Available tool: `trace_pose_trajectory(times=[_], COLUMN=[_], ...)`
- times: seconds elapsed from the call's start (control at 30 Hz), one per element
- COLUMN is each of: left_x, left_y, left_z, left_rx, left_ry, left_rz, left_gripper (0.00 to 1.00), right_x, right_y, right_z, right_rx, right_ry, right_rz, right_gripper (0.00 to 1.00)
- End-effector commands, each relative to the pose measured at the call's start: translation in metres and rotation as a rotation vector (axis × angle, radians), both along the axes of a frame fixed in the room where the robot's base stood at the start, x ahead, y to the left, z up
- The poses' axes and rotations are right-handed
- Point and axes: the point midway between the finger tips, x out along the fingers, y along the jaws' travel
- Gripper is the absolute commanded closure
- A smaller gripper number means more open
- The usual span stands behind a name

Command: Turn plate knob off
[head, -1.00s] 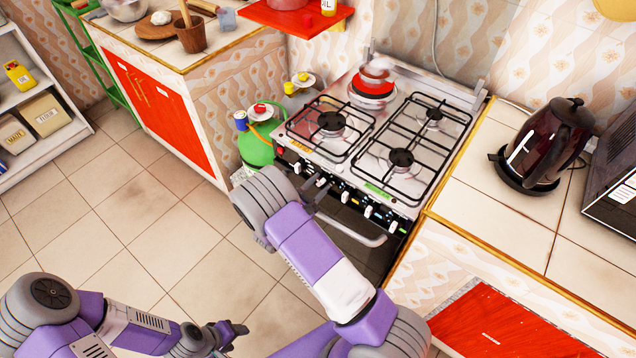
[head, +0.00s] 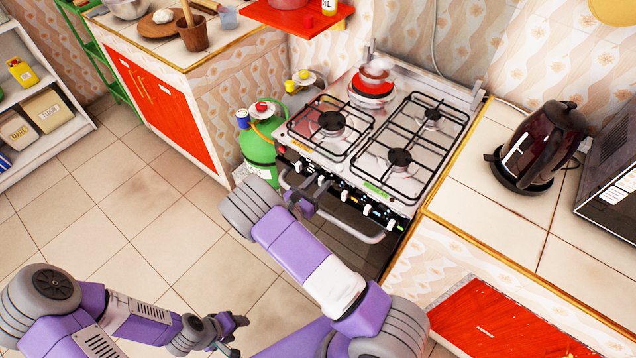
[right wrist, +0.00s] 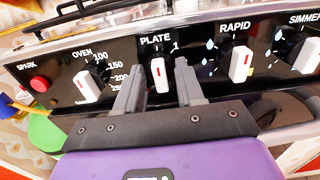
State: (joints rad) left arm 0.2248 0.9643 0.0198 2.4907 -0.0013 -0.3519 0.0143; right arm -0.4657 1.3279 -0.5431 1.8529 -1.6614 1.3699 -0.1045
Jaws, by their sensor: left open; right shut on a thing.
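The plate knob (right wrist: 160,76) is white with a red line and sits under the PLATE label on the black panel in the right wrist view. Its red line stands nearly upright. My right gripper (right wrist: 160,78) is shut on this knob, with one grey finger on each side. In the head view my right gripper (head: 306,197) is at the stove's front left, where it hides part of the panel. My left gripper (head: 238,337) is open and empty, low over the floor, away from the stove (head: 385,150).
The oven knob (right wrist: 87,86) and rapid knob (right wrist: 241,66) flank the plate knob, and a red spark button (right wrist: 38,84) is at the left. The oven handle (head: 340,225) runs below the panel. A green gas bottle (head: 258,148) stands left of the stove.

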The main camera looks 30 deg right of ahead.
Motion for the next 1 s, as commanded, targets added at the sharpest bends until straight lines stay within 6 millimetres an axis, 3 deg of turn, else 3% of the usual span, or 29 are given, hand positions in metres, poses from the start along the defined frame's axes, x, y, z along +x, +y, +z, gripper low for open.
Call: trace_pose_trajectory(times=[0.3,0.33,0.47,0.77,1.0], left_x=[0.0,0.0,0.0,0.0,0.0], left_y=[0.0,0.0,0.0,0.0,0.0], left_z=[0.0,0.0,0.0,0.0,0.005], left_rx=[0.0,0.0,0.0,0.0,0.0], left_ry=[0.0,0.0,0.0,0.0,0.0], left_rz=[0.0,0.0,0.0,0.0,0.0], left_gripper=[0.44,0.44,0.44,0.44,0.44], right_x=[0.0,0.0,0.0,0.0,-0.011], right_y=[0.001,0.001,0.001,0.001,0.029], right_z=[-0.001,-0.001,-0.001,0.0,0.0], right_rx=[0.0,0.0,0.001,0.001,0.0], right_ry=[0.004,0.004,0.004,0.001,0.003], right_rz=[0.001,0.001,0.001,0.001,0.005], right_gripper=[0.93,0.59,0.39,0.38,0.38])
